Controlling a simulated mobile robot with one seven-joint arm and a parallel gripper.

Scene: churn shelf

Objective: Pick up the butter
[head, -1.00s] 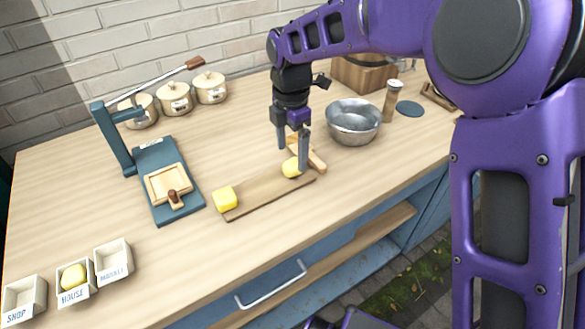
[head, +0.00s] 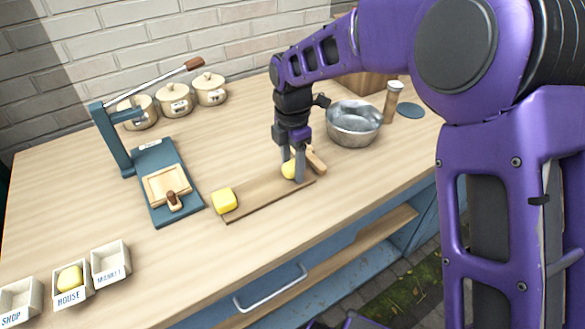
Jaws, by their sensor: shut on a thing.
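A yellow butter lump (head: 289,170) sits at the right end of the wooden board (head: 252,197). My gripper (head: 293,169) points down over that end and is shut on this lump, with its fingers hiding part of it. The lump appears to be still at board height. A second yellow butter block (head: 224,201) sits at the left end of the board, apart from my gripper. A third yellow lump (head: 69,278) lies in the tray marked HOUSE (head: 72,297).
A wooden paddle (head: 316,160) lies just behind my gripper. A metal bowl (head: 353,128) and a shaker (head: 391,103) stand to the right. A blue press (head: 165,205) stands left of the board. Three lidded pots (head: 174,100) stand behind. Trays marked SHOP (head: 20,303) and MARKET (head: 110,264) are at front left.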

